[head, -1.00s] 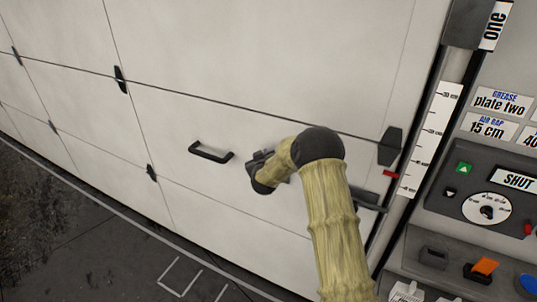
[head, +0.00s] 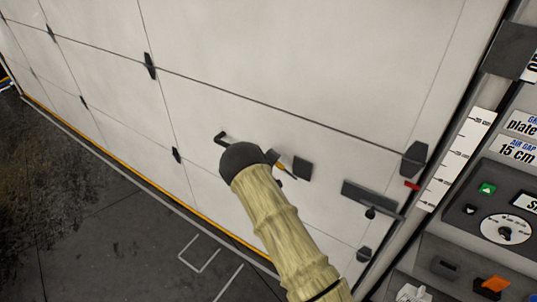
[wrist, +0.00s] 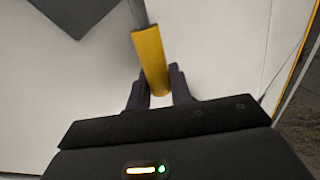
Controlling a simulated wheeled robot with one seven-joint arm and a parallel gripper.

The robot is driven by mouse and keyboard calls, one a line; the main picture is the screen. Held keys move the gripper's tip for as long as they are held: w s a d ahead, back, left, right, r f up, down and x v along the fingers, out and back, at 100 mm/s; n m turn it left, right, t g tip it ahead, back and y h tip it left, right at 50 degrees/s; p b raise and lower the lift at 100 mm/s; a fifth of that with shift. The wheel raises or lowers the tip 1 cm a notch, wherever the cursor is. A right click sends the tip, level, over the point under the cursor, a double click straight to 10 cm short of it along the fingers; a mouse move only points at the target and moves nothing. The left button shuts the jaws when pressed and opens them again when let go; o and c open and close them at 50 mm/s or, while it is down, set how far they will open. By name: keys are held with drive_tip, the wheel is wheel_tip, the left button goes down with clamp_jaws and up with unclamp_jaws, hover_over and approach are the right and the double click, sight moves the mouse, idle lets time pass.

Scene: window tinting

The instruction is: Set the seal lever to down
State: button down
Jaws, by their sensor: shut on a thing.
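The seal lever (wrist: 152,62) shows in the wrist view as a grey rod with a yellow grip, running from beside a dark plate (wrist: 80,12). My gripper (wrist: 158,90) is shut on the yellow grip, with one dark finger on each side. In the head view a small yellow part of the lever (head: 281,167) shows just left of its dark plate (head: 302,168) on the white door. My arm hides most of the gripper there. I cannot tell whether the lever is set up or down.
The white panelled door (head: 300,60) fills the back. A black door handle (head: 221,137) is partly hidden by my arm. A dark bar with a knob (head: 370,197) sits right of the lever. A control panel (head: 480,220) stands at the right. Floor lies open at left.

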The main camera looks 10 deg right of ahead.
drive_tip(key=shift+a+f, duration=0.15)
drive_tip(key=shift+f, duration=0.1)
idle(0.3)
drive_tip(key=c, duration=1.3)
unclamp_jaws()
drive_tip(key=b+v, duration=0.3)
drive_tip(key=v, duration=1.4)
drive_tip(key=shift+a+b, duration=0.2)
drive_tip(key=shift+b, duration=0.1)
drive_tip(key=shift+r, duration=0.15)
